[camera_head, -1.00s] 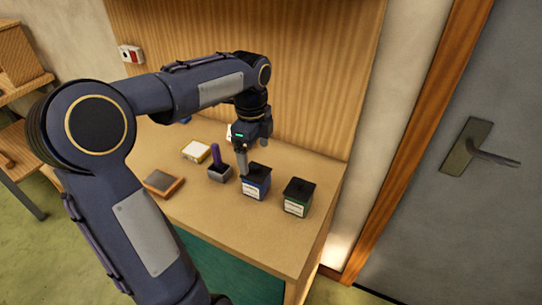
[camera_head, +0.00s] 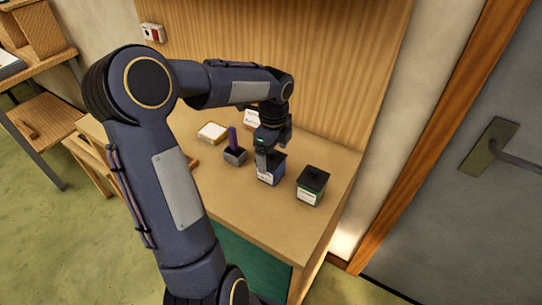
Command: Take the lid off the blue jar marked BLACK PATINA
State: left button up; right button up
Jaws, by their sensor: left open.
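The blue jar (camera_head: 268,178) stands upright on the workbench, with a pale label on its front that is too small to read. Its dark top (camera_head: 280,160) shows beside the gripper fingers; the rest of the top is hidden behind them. My left gripper (camera_head: 263,160) points down at the jar's top. It is open, its fingers around or just in front of the lid; I cannot tell whether they touch it. My right gripper is not in view.
A green jar with a black lid (camera_head: 312,182) stands close to the right. A grey holder with a purple-handled tool (camera_head: 235,154) and a yellow-white block (camera_head: 212,132) stand to the left. The bench (camera_head: 270,222) is clear in front.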

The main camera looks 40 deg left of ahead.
pick_arm(q)
jog(key=c, duration=1.1)
jog(key=shift+o, duration=0.2)
jog(key=shift+r, duration=0.15)
